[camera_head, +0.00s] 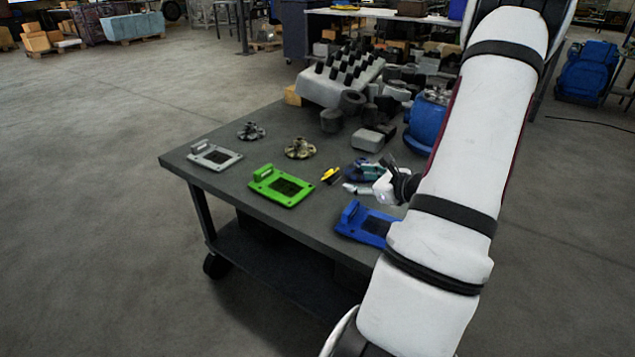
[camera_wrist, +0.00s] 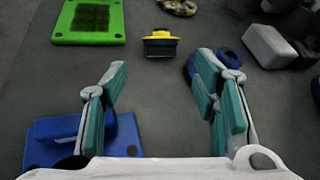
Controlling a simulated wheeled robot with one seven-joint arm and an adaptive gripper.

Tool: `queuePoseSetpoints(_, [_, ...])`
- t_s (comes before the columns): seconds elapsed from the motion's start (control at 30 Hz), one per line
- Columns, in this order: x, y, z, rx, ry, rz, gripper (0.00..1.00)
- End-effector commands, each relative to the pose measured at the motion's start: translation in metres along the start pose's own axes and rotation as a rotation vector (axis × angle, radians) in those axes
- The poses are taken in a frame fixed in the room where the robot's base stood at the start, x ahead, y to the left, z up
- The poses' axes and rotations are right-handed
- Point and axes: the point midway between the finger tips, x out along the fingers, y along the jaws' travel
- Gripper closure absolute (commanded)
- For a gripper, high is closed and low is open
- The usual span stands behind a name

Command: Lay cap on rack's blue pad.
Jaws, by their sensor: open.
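The blue pad (camera_head: 370,225) lies at the table's near edge, partly hidden by my arm. In the wrist view the blue pad (camera_wrist: 126,135) is at lower left, partly behind the left finger. My gripper (camera_wrist: 160,72) is open and empty above the table, its teal-lined fingers apart. In the head view my gripper (camera_head: 357,180) is just beyond the blue pad. A blue rounded part (camera_wrist: 228,58) shows behind the right finger. A grey flanged part (camera_head: 251,131) and a bronze one (camera_head: 299,148) stand farther left. I cannot tell which part is the cap.
A green pad (camera_head: 268,196) and a grey pad (camera_head: 197,152) lie along the table's front edge. A yellow-and-black item (camera_wrist: 160,43) lies beyond the fingers. Dark blocks, a peg-studded grey block (camera_head: 322,92) and a large blue part (camera_head: 424,122) crowd the back.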

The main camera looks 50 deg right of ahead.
Motion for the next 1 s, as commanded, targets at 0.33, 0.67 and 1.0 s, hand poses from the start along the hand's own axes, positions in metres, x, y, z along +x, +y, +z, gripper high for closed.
queuePoseSetpoints(0.33, [0.06,0.001,-0.001,0.001,-0.001,0.002,0.46])
queuePoseSetpoints(0.67, [0.086,0.0,0.0,0.0,-0.001,0.001,0.46])
queuePoseSetpoints(1.0, [0.128,-0.002,0.0,0.0,-0.002,0.001,0.46])
